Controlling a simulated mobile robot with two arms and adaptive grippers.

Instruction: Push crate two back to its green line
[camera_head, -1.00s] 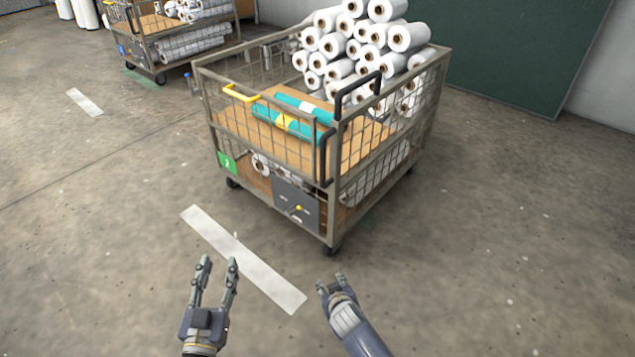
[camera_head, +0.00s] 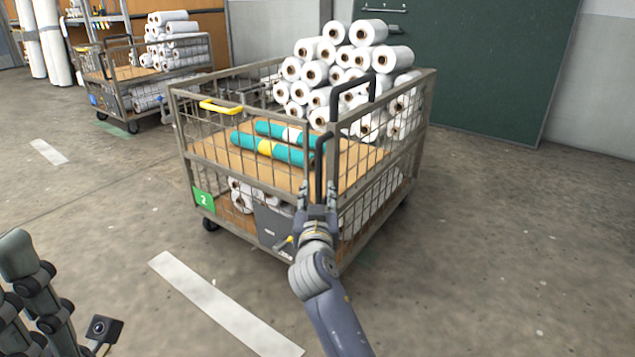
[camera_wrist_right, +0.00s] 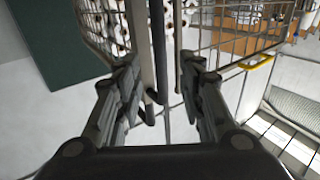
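Crate two (camera_head: 182,130) is a wire-sided cage trolley with a green "2" label (camera_head: 203,198), standing upright on its wheels. A black upright handle (camera_head: 320,165) is at its near corner. My right gripper (camera_head: 318,192) is at that handle, fingers apart on either side. In the right wrist view, dark bars (camera_wrist_right: 158,50) show between the open fingers (camera_wrist_right: 160,85); a firm grip is not visible. My left gripper (camera_head: 35,290) is partly cut off at the lower left, clear of the crate; its opening cannot be told. No green line shows clearly by crate two.
White rolls (camera_head: 345,60) are piled in the crate, with teal rolls (camera_head: 270,147) on its shelf. A white floor strip (camera_head: 220,305) lies in front. Another loaded trolley (camera_head: 120,85) stands at the back left, and a green panel (camera_head: 490,70) behind. The floor at right is clear.

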